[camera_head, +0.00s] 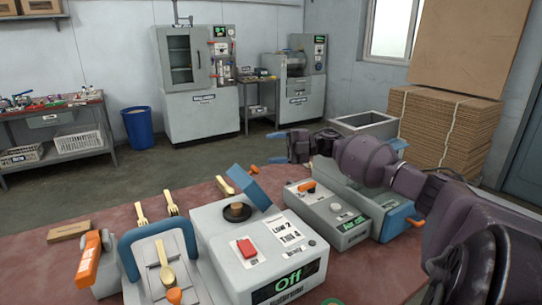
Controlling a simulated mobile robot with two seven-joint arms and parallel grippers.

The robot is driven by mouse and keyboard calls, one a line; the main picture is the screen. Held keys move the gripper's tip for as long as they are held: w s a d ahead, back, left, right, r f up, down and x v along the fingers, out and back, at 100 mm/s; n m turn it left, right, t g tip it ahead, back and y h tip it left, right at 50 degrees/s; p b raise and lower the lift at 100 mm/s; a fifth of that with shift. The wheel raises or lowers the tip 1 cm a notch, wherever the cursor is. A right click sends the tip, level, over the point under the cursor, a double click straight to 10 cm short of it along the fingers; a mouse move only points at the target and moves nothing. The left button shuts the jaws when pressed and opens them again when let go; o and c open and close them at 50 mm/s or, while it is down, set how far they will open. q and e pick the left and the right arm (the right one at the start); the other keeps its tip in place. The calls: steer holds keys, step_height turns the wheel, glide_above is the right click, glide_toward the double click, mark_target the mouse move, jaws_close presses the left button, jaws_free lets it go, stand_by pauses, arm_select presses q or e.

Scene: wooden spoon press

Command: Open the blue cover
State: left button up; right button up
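A blue cover (250,187) stands tilted up on top of the white machine (215,232), behind a black dish with a brown round piece (237,211). An orange knob (255,168) shows at its upper edge. My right gripper (271,148) reaches in from the right, above and beyond the cover. Its two blue fingers point left and are apart with nothing between them. It does not appear to touch the cover. My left gripper is not in view.
The machine has a red button (246,248) and a display reading "Off". A blue-framed press (156,240) with a wooden spoon (165,264) and an orange handle (90,255) stand to the left. A grey control box (328,214) stands to the right on the red table (200,190).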

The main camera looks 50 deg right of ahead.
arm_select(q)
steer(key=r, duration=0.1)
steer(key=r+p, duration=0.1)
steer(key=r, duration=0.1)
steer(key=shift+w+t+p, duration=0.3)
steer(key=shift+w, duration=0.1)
arm_select(e)
steer(key=s+r+v, duration=0.1)
steer(key=r+v, duration=0.1)
steer(key=v, duration=0.8)
steer(key=shift+a, duration=0.25)
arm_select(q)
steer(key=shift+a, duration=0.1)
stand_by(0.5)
